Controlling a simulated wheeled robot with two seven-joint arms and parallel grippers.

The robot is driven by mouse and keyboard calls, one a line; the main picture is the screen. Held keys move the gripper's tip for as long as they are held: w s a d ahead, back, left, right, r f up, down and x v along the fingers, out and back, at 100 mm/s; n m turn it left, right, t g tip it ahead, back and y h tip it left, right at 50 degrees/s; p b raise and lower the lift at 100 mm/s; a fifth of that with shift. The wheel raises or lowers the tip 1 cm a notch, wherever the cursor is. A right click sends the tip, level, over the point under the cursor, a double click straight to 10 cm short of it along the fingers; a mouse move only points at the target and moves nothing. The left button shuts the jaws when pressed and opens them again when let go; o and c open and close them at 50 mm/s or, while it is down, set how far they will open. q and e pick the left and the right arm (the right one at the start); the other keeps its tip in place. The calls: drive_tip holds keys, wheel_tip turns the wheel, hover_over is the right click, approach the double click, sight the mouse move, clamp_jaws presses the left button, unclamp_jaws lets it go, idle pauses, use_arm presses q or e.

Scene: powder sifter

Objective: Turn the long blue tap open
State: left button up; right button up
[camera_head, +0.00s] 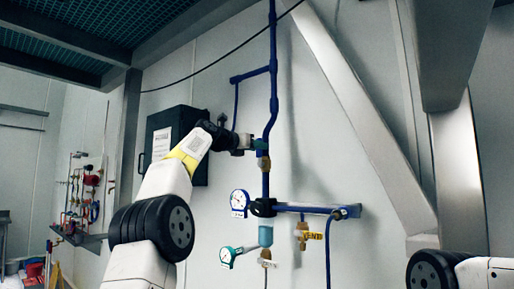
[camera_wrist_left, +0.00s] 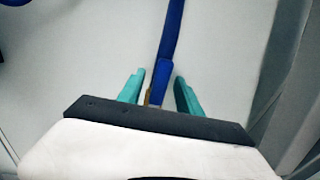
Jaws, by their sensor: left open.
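The long blue tap (camera_wrist_left: 163,70) shows in the left wrist view as a blue bar between my two teal fingers, with blue pipe beyond it. My left gripper (camera_wrist_left: 160,84) is open, one finger on each side of the bar, with gaps that look clear. In the head view my left gripper (camera_head: 259,144) is at the vertical blue pipe (camera_head: 271,95), just above a brass fitting (camera_head: 263,163). The tap itself is mostly hidden there by the gripper. My right gripper is out of view.
Below are a white gauge (camera_head: 240,200), a horizontal blue pipe (camera_head: 307,209), a brass valve (camera_head: 302,236) with a yellow tag, and a second gauge (camera_head: 227,256). A dark wall box (camera_head: 170,130) is behind my left arm. Slanted grey beams (camera_head: 352,105) stand at right.

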use_arm(q)
drive_tip(key=v, duration=0.7)
drive_tip(key=shift+s+a, duration=0.2)
drive_tip(key=shift+s, duration=0.1)
drive_tip(key=s+a+f+m+g+y, duration=0.1)
drive_tip(key=s+f+m+g+y, duration=0.3)
drive_tip(key=s+f+m, duration=1.1)
drive_tip(key=s+a+f+m+g+y, duration=0.2)
drive_tip(key=s+f+m, duration=1.3)
drive_tip(key=s+f, duration=1)
wheel_tip(320, 180, down, 5)
drive_tip(key=g+y, duration=0.1)
drive_tip(key=g, duration=0.1)
drive_tip(key=shift+g+y, duration=0.4)
